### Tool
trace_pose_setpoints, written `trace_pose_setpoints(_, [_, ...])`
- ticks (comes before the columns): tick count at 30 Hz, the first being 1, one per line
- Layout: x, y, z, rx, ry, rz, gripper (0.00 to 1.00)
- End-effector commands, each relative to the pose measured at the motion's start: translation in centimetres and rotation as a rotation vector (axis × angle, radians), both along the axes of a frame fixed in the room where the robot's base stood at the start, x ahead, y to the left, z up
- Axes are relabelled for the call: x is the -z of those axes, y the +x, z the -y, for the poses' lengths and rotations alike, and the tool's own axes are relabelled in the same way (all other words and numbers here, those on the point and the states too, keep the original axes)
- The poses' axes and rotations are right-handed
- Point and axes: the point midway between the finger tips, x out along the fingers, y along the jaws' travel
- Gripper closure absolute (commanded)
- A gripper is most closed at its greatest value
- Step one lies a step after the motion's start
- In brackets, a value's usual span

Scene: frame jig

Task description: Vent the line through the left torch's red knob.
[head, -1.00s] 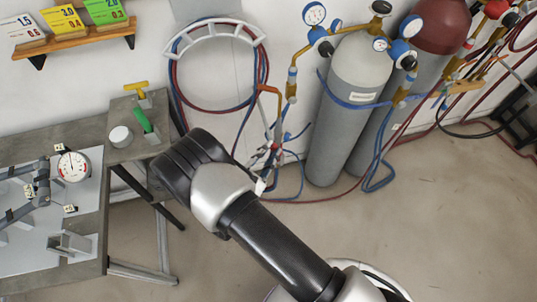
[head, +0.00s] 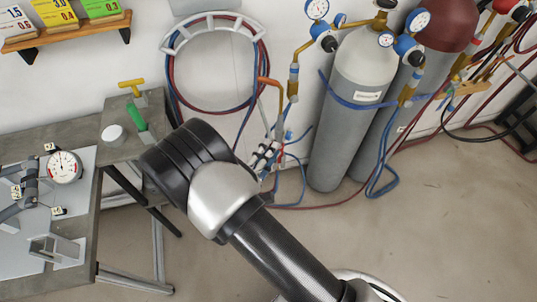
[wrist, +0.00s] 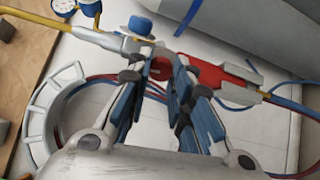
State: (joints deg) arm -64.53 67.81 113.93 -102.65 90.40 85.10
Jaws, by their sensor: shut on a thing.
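The left torch hangs by the wall, its copper-coloured neck (head: 281,98) upright in the head view. In the wrist view its brass tube (wrist: 50,33) enters from the left, and a blue knob (wrist: 140,26) sits on its grey body. The red knob (wrist: 160,67) shows between my fingertips, largely covered by them. A red hose fitting (wrist: 208,73) lies just to its right. My gripper (wrist: 161,78) is shut on the red knob, with a finger on either side. In the head view my gripper (head: 265,155) is small and partly hidden by my arm.
Red and blue hoses hang in a coil on a white wall rack (head: 213,20) close to the torch. A grey gas cylinder (head: 340,125) stands just right of it. A workbench (head: 90,205) is at left. Open floor lies at the lower right.

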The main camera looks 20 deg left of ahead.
Motion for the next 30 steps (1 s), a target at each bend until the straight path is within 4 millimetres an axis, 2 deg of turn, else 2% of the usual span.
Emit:
trace_pose_setpoints(9, [0.03,-0.01,-0.02,-0.001,0.109,0.024,1.0])
trace_pose_setpoints(25, [-0.06,0.0,-0.03,-0.001,0.129,0.029,1.0])
trace_pose_setpoints(26, [-0.06,0.0,-0.03,-0.001,0.129,0.029,0.78])
trace_pose_setpoints(30, [-0.06,0.0,-0.03,-0.001,0.128,0.029,0.69])
